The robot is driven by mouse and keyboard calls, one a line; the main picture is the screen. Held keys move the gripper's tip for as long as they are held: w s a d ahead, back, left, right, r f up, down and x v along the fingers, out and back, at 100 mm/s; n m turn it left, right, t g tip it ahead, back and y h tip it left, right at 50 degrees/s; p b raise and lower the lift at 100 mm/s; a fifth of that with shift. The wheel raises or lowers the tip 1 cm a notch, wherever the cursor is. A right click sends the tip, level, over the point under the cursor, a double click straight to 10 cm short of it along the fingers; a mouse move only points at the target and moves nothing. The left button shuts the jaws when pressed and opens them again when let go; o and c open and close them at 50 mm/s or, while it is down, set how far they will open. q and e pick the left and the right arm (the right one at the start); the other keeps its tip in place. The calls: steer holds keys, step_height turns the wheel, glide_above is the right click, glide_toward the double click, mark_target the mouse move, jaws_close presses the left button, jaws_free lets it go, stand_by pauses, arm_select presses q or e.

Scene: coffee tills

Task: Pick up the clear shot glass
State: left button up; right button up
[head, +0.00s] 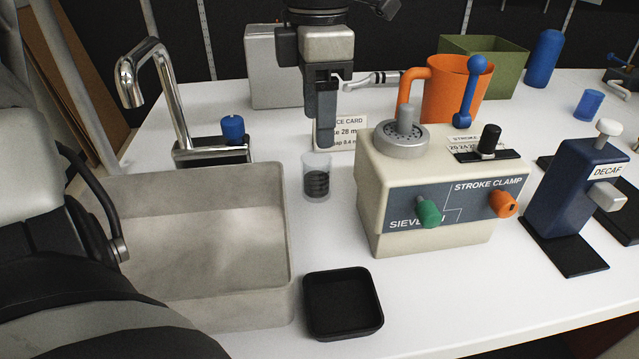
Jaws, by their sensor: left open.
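The clear shot glass (317,184) stands upright on the white counter, left of the cream machine. It is see-through, with dark bands or markings on its lower part. My left gripper (321,135) points down with its fingers apart and empty. In the head view its fingertips show just above the glass's rim; I cannot tell how far apart they are in depth. My right gripper is not in view.
The cream machine (385,205) with knobs stands close right of the glass. A printed card (349,133) stands behind. A grey basin (291,250) and chrome tap (170,95) are left; a black tray (343,330) is in front. An orange jug (450,90) stands behind the machine.

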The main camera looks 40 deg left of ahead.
mark_target(317, 163)
arm_select(q)
step_height(317, 163, down, 3)
steer(key=shift+f, duration=0.2)
steer(key=f, duration=0.1)
steer(key=f+b, duration=0.1)
steer(key=f, duration=0.2)
steer(key=shift+w+a+f, duration=0.1)
steer(key=shift+a+f, duration=0.1)
steer(key=shift+a, duration=0.05)
steer(key=shift+f+b, duration=0.3)
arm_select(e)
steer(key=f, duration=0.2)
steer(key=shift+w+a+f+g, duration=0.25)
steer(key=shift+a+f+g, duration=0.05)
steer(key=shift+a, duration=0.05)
arm_select(q)
steer(key=c, duration=1.1)
